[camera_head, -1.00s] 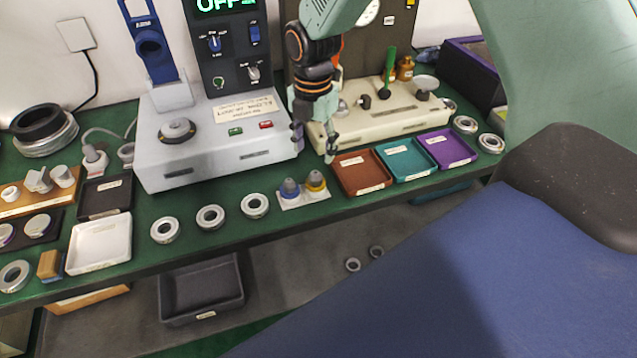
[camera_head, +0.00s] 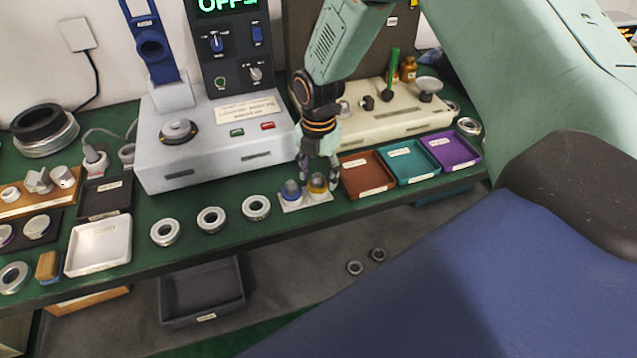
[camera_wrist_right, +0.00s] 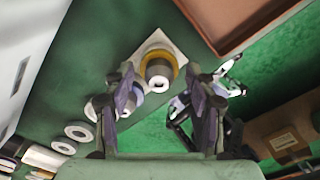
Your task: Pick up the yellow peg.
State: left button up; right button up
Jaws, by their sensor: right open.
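In the right wrist view the yellow peg (camera_wrist_right: 157,70) lies ahead, between the lines of the two spread fingers (camera_wrist_right: 164,88). Whether a finger touches it I cannot tell. The blue peg is partly hidden behind the left finger there. My left gripper is out of view.
A brown-red tray (camera_head: 343,160) stands just right of the pegs, with teal (camera_head: 437,165) and purple (camera_head: 475,150) trays beyond. A grey machine (camera_head: 220,160) stands behind. Several metal rings, one of them here (camera_head: 256,207), lie to the left.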

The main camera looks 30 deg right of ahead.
jog(key=shift+a+r, duration=0.1)
jog(key=shift+r, duration=0.05)
jog(key=shift+c, duration=0.3)
jog(key=shift+a, duration=0.15)
jog(key=c, duration=0.3)
jog(key=shift+d, duration=0.2)
jog(key=c, duration=0.6)
jog(key=shift+a, duration=0.15)
grip_shut()
jog(key=shift+w, duration=0.1)
